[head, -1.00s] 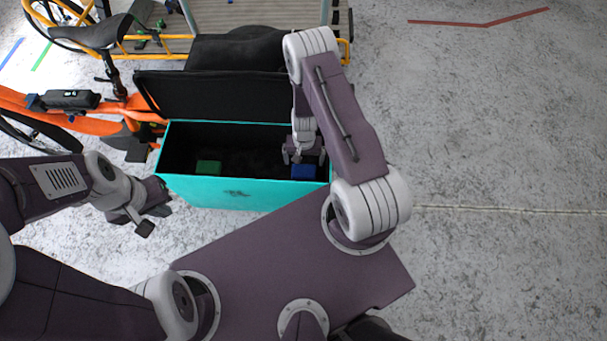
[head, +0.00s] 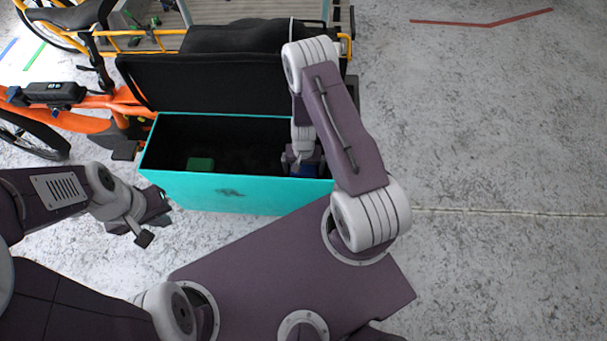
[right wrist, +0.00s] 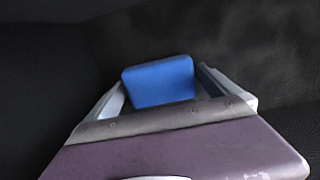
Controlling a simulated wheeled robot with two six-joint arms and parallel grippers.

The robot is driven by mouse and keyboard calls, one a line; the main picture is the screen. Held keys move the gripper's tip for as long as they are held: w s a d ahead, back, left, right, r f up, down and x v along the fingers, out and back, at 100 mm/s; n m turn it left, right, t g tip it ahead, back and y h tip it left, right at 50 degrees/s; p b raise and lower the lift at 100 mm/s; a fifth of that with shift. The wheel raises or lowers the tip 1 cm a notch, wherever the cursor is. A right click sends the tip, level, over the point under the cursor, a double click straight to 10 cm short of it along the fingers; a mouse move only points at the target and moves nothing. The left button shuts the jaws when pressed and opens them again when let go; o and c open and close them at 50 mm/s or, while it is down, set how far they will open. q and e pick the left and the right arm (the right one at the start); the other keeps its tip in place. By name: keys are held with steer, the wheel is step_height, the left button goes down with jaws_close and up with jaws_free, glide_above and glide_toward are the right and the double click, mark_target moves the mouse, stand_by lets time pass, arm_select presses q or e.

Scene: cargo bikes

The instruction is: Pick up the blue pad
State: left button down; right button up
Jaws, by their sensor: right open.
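The blue pad (head: 304,170) lies inside the teal cargo box (head: 235,197), near its right end. In the right wrist view the blue pad (right wrist: 160,82) shows between the fingers of my right gripper (right wrist: 162,88), with a gap beside the fingers. My right gripper (head: 303,165) is lowered into the box and open around or just above the pad; how deep the fingers reach is hard to tell. My left gripper (head: 142,220) hangs outside the box at its left front, and its jaws are too unclear to read.
A green block (head: 200,163) lies in the left part of the box. The box's black lid (head: 205,84) stands open at the back. An orange bike frame (head: 80,117) is to the left. The floor at the right (head: 500,130) is clear.

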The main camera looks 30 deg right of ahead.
steer(key=shift+r, duration=0.15)
steer(key=c, duration=1.2)
steer(key=shift+o, duration=0.2)
steer(key=shift+r, duration=0.1)
